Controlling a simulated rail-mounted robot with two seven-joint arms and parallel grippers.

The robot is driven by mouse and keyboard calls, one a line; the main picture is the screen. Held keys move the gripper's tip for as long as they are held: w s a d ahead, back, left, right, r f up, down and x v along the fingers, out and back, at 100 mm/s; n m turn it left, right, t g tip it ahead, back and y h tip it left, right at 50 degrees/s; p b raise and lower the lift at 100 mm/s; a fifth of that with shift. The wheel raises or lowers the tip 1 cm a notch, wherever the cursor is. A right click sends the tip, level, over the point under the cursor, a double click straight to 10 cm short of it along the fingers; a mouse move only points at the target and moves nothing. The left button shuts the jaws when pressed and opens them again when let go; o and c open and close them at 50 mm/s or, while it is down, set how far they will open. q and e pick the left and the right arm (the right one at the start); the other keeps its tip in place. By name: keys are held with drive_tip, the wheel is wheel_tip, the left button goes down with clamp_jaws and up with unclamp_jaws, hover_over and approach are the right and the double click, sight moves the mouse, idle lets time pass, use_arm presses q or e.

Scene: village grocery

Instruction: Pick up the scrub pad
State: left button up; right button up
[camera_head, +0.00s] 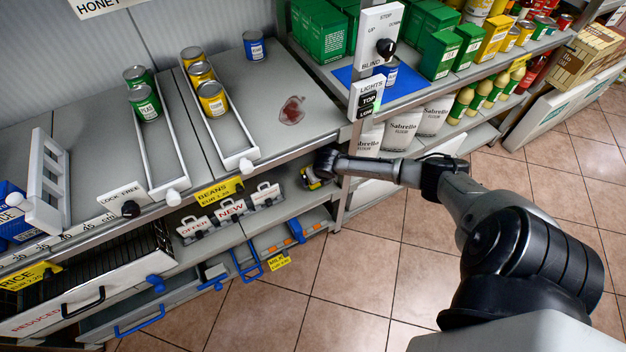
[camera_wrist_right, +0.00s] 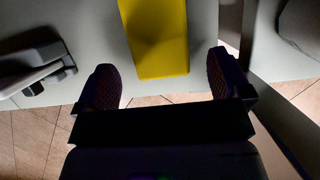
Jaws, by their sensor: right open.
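The scrub pad (camera_wrist_right: 158,35) is a yellow block lying on a grey shelf in the right wrist view. Its near end lies between the two fingertips of my right gripper (camera_wrist_right: 165,80), with a gap on each side. The gripper is open and holds nothing. In the head view the pad (camera_head: 311,178) shows as a small yellow patch on the lower shelf, mostly hidden by my right gripper (camera_head: 320,168). Its underside is not visible. My left gripper is not in view.
A shelf upright (camera_wrist_right: 237,25) stands close to the right finger. Sign clips (camera_head: 231,208) labelled OFFER and NEW stand left of the pad on the lower shelf. The upper shelf (camera_head: 265,95) overhangs, with cans and a red stain (camera_head: 292,110).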

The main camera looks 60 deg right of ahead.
drive_tip(key=shift+b+x, duration=0.55)
drive_tip(key=shift+x, duration=0.6)
drive_tip(key=shift+w+f, duration=0.15)
drive_tip(key=shift+f, duration=0.2)
drive_tip(key=c, duration=1)
drive_tip(key=shift+r, duration=0.1)
